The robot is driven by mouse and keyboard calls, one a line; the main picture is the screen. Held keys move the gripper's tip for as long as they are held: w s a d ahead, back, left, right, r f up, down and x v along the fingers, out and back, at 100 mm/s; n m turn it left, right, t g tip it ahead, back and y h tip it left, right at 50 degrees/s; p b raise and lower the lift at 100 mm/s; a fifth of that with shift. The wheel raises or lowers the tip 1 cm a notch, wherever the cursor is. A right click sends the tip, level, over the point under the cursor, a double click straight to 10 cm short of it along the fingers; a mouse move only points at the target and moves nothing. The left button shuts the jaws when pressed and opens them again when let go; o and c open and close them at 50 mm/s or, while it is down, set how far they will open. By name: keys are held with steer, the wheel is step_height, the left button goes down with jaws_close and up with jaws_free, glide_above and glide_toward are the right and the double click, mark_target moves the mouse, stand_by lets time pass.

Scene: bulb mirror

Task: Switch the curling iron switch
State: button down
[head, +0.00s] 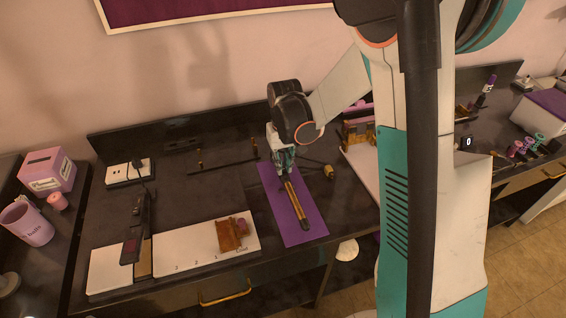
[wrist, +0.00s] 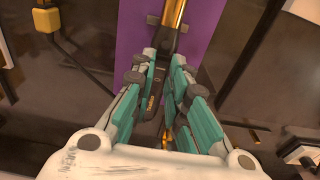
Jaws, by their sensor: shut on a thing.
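The curling iron (head: 296,200) lies on a purple mat (head: 272,199), with its gold barrel and dark tip pointing toward the front edge of the table. My gripper (head: 283,168) is over its rear, handle end. In the wrist view the gold barrel (wrist: 173,14) runs up from the black handle (wrist: 153,92). The teal fingers of my gripper (wrist: 165,66) stand on both sides of the handle and are shut on it. The fingers partly cover the handle, and I cannot make out the switch or its setting.
A pink box (head: 49,170) and mug (head: 27,223) stand far left.

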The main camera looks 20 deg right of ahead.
mark_target(284, 170)
steer(key=c, duration=1.6)
jaws_free()
steer(key=shift+o, duration=0.2)
steer(key=shift+r, duration=0.1)
step_height(284, 170, up, 12)
steer(key=shift+s, duration=0.4)
steer(key=s+r+t, duration=0.3)
steer(key=s, duration=0.8)
steer(key=s+r+t, duration=0.3)
steer(key=s+r, duration=0.1)
steer(key=s, duration=0.6)
steer(key=shift+s, duration=0.35)
